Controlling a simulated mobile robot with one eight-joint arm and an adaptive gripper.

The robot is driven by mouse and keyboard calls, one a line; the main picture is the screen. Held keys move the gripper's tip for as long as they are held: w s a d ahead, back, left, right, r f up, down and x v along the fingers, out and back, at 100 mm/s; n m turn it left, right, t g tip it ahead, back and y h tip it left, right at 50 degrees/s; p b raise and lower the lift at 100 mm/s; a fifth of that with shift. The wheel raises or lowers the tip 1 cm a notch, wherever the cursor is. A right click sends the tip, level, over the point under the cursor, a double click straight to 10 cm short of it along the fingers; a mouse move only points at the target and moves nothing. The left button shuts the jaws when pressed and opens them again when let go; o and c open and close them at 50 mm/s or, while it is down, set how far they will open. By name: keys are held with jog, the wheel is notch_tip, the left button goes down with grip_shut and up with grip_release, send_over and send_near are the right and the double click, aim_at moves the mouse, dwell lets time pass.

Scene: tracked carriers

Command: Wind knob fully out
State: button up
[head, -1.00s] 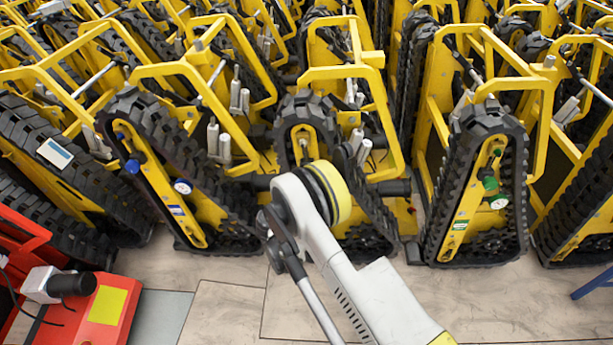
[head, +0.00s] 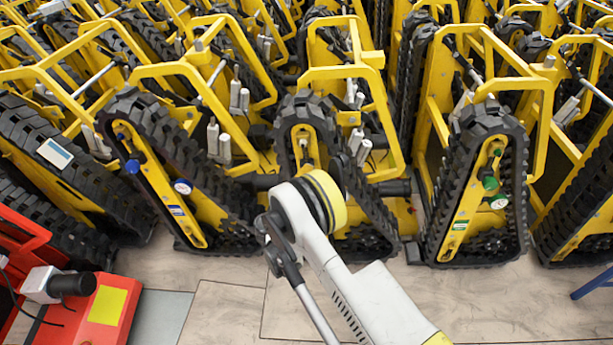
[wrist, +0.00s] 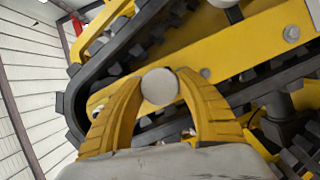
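A pale grey round knob (wrist: 159,86) shows end-on in the wrist view, in front of a yellow side plate of a tracked carrier (wrist: 255,42). The two yellow fingers of my gripper (wrist: 160,80) stand on either side of it, and their tips appear to touch its edges. In the head view my wrist (head: 325,203) is in front of the middle carrier (head: 303,108) and hides the fingers and the knob. How far the knob stands out from the plate cannot be told.
Carriers stand close on both sides. The right one has a green knob (head: 490,183) and a gauge (head: 499,202); the left one has a blue knob (head: 133,166). A red machine (head: 105,308) is at the lower left. Pale floor (head: 230,310) is clear in front.

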jog(key=o, duration=0.4)
jog(key=shift+o, duration=0.2)
jog(key=v, duration=0.7)
jog(key=shift+s, duration=0.15)
jog(key=shift+a, duration=0.15)
